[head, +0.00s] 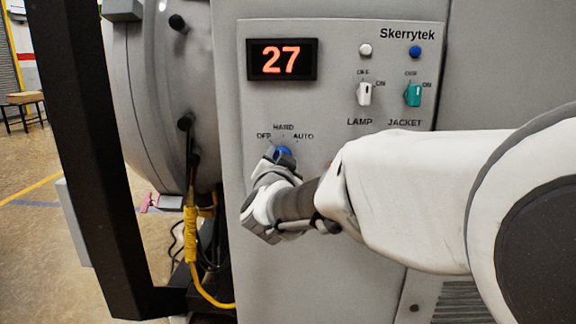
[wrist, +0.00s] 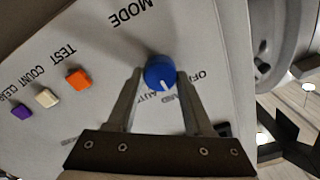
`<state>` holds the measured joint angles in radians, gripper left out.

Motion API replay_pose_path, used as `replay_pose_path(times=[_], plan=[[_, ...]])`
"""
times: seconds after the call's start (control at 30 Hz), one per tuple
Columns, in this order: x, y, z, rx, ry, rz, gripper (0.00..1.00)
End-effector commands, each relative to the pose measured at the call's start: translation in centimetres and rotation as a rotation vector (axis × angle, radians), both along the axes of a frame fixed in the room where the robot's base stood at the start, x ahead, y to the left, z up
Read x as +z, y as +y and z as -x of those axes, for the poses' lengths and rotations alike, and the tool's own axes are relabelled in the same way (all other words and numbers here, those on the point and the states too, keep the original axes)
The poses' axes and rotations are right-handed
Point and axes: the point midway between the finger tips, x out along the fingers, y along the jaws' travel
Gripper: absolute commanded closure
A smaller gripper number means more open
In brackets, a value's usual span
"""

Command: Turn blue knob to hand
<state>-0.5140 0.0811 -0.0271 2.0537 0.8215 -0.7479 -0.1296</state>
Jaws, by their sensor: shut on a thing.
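The blue knob (head: 284,152) sits on the grey panel (head: 310,100) below the labels OFF, HAND and AUTO. It also shows in the wrist view (wrist: 160,72), between the two fingertips. My gripper (head: 277,160) is shut on the knob, one finger on each side; it shows in the wrist view too (wrist: 159,76). In the wrist view the knob's white pointer line faces down, toward the printed labels. The fingers and knob partly cover these labels, so I cannot tell exactly which one it marks.
A red display (head: 282,60) reads 27. The white lamp switch (head: 364,93) and teal jacket switch (head: 413,94) are at upper right. Orange (wrist: 78,79), cream (wrist: 47,97) and purple (wrist: 21,111) buttons lie near the knob. Yellow cable (head: 191,235) hangs left of the panel.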

Motion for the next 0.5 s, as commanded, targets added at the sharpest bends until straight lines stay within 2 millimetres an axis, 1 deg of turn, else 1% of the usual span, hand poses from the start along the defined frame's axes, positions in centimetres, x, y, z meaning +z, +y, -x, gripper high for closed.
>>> replay_pose_path(times=[0.2,0.5], plan=[[-0.1,-0.02,0.0,0.0,0.0,-0.047,1.0],[-0.05,-0.01,0.01,0.0,0.0,-0.055,1.0]])
